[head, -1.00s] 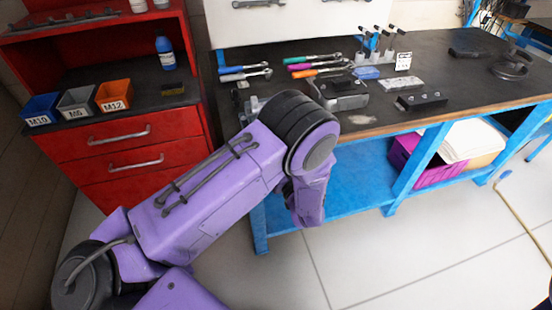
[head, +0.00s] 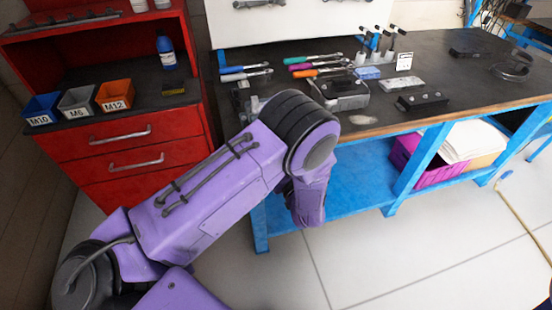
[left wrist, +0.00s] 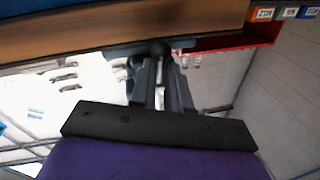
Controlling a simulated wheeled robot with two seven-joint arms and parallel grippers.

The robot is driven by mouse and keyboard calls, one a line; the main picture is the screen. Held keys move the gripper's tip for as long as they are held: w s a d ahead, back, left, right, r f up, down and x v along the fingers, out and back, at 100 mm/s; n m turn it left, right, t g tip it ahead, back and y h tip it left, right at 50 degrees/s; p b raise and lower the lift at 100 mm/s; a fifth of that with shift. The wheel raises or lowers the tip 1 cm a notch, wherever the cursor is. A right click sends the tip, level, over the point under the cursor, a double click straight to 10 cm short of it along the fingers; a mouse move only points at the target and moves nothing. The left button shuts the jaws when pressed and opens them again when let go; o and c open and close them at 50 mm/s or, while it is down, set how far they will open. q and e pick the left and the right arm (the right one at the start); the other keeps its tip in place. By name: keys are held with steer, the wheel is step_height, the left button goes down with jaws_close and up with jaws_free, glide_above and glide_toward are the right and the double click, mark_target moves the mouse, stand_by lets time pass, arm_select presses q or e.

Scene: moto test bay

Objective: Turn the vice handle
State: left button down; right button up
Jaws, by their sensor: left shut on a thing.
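My left gripper is hidden by that arm in the head view. In the left wrist view my left gripper (left wrist: 161,62) points at the underside of the bench front, its two dark fingers close together. They are shut on the vice handle (left wrist: 160,47), whose dark rounded end shows at the fingertips. Most of the handle is hidden by the fingers. My right gripper is in neither view.
The black-topped workbench (head: 450,85) holds several coloured-handled tools (head: 318,66), a dark block (head: 422,102) and a grey block (head: 403,83). A red cabinet (head: 130,150) with small bins stands left. A purple crate (head: 440,175) sits on the blue lower shelf. Floor in front is clear.

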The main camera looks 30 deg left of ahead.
arm_select(q)
steer(key=shift+s+a+r, duration=0.1)
steer(key=shift+a+r, duration=0.05)
steer(key=shift+a, duration=0.05)
steer(key=c, duration=1.2)
jaws_free()
steer(key=v, duration=1.1)
steer(key=shift+r+p, duration=0.1)
steer(key=shift+p, duration=0.2)
